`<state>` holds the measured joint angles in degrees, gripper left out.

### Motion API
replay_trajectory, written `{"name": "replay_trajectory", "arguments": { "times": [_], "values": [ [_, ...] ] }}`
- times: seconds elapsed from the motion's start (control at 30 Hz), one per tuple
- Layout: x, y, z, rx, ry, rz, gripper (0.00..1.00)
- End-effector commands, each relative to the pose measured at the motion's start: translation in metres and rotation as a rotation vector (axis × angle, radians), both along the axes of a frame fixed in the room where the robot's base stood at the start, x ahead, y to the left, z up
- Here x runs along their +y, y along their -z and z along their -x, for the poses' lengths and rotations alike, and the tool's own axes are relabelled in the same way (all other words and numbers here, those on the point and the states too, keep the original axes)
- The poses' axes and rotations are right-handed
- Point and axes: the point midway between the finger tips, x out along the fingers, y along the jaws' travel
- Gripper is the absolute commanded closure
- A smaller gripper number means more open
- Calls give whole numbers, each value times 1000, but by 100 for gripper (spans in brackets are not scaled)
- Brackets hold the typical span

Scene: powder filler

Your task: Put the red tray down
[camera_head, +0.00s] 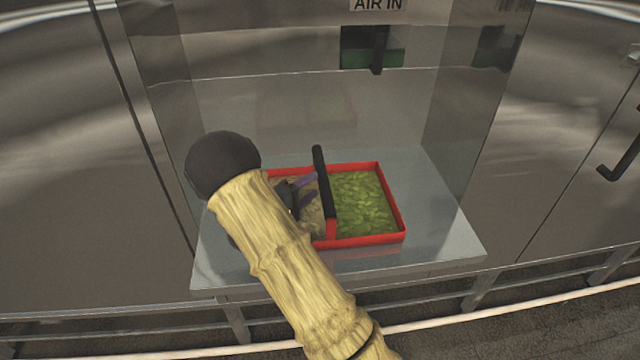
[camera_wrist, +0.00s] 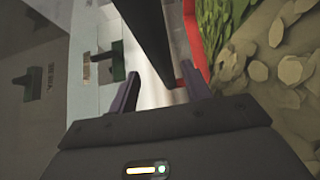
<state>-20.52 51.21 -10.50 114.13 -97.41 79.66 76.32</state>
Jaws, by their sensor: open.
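The red tray (camera_head: 404,222) sits on the grey metal shelf of the machine. It has a black handle bar (camera_head: 325,185) across its middle, green leafy pieces (camera_head: 361,203) on the right side and brownish pieces on the left, partly hidden by my arm. My gripper (camera_head: 309,189) is over the left part of the tray, beside the handle. In the wrist view my gripper (camera_wrist: 160,92) is open, with its two dark purple fingers apart. The black handle (camera_wrist: 150,40) passes near the gap between the fingertips, and the tray's red wall (camera_wrist: 190,45) shows beyond.
The shelf (camera_head: 440,225) has bare metal to the right of the tray. Clear side panels (camera_head: 480,100) and a metal back wall enclose it. A dark latch (camera_head: 376,50) is on the back wall below the AIR IN label. A black door handle (camera_head: 618,160) is at the right.

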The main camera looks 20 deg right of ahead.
Motion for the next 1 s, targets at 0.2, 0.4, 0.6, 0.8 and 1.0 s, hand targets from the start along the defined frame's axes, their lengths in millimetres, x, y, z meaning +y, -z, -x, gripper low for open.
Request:
{"name": "replay_trajectory", "arguments": {
  "times": [0.2,0.4,0.6,0.8,1.0],
  "values": [
    [41,2,17,0,-4,0,51],
    [60,1,26,2,-2,0,51],
    [61,0,27,2,1,1,51],
    [61,0,27,2,0,1,51],
    [61,0,27,1,0,0,51]
  ]
}}
